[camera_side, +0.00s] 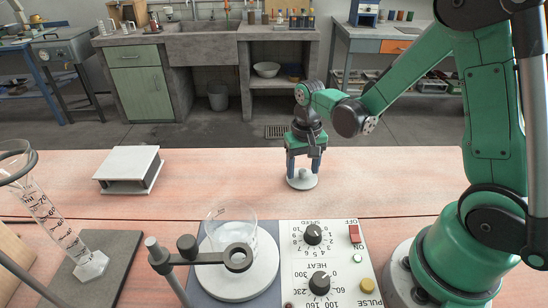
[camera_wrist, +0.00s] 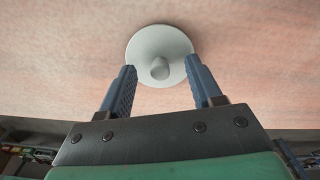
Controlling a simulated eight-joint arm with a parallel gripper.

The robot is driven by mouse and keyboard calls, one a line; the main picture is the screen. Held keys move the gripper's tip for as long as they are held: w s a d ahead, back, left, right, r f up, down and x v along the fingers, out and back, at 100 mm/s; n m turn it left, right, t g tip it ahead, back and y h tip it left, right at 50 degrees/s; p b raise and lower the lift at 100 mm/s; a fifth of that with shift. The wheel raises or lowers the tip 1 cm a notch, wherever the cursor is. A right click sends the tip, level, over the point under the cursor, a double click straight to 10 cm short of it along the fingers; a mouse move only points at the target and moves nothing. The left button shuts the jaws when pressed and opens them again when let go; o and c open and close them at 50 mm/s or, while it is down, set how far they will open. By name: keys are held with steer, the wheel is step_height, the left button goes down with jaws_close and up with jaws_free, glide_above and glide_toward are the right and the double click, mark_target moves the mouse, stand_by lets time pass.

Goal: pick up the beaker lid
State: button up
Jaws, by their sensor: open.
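The beaker lid (camera_side: 302,182) is a pale grey disc with a small knob, lying flat on the pinkish bench behind the hotplate. In the wrist view the lid (camera_wrist: 160,45) shows with its knob near the middle, beyond and between the fingertips. My gripper (camera_side: 303,168) points down right above the lid, its two blue fingers apart on either side of the knob. In the wrist view my gripper (camera_wrist: 163,82) is open with nothing clamped. Whether the fingertips touch the disc I cannot tell. A glass beaker (camera_side: 229,226) stands on the round hotplate top.
The hotplate (camera_side: 328,285) with knobs stands in front of the lid. A clamp rod (camera_side: 205,258) crosses before the beaker. A grey block-like stand (camera_side: 130,169) is at left, and a graduated cylinder (camera_side: 55,225) is at far left. Bench around the lid is clear.

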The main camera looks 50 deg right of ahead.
mark_target(302, 171)
steer(key=shift+f, duration=0.3)
jaws_close()
steer(key=shift+r, duration=0.15)
step_height(302, 171, up, 23)
stand_by(0.9)
